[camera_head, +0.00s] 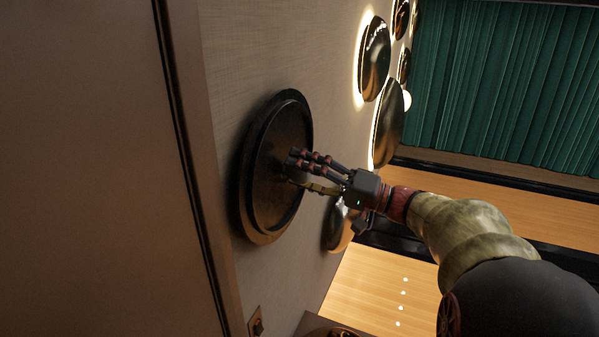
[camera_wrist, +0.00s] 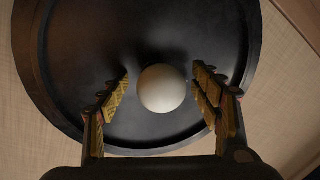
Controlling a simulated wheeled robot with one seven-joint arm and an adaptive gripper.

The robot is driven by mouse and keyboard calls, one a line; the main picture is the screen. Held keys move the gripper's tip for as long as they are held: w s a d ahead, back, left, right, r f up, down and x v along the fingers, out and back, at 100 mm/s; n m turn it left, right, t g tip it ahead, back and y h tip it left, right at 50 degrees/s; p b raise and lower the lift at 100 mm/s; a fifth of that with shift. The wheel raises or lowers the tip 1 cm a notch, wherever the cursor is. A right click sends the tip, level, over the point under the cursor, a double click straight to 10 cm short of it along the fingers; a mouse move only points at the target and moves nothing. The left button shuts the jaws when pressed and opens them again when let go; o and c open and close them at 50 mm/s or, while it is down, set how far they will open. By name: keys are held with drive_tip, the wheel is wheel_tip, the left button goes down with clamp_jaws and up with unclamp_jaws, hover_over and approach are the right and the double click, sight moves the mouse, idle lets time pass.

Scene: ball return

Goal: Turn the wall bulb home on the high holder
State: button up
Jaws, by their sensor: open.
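The white wall bulb (camera_wrist: 162,88) shows in the wrist view as a round globe in front of a dark disc. The disc (camera_head: 262,205), round and black with a stepped rim, is on the wall in the head view, and its face fills much of the wrist view (camera_wrist: 75,60). My gripper (camera_head: 292,169) is at the disc's face, and its fingers hide the bulb in the head view. In the wrist view my open gripper (camera_wrist: 164,100) has its fingers on the left and right of the bulb, with gaps visible. The holder behind the bulb is hidden.
More dark discs, some backlit (camera_head: 374,60), are on the wall at the upper right. A switch plate (camera_head: 256,324) is low on the wall. A wooden panel (camera_head: 95,170) stands at the left. A green curtain (camera_head: 500,85) and wooden lane (camera_head: 385,290) lie to the right.

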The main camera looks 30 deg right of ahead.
drive_tip(key=v, duration=1.2)
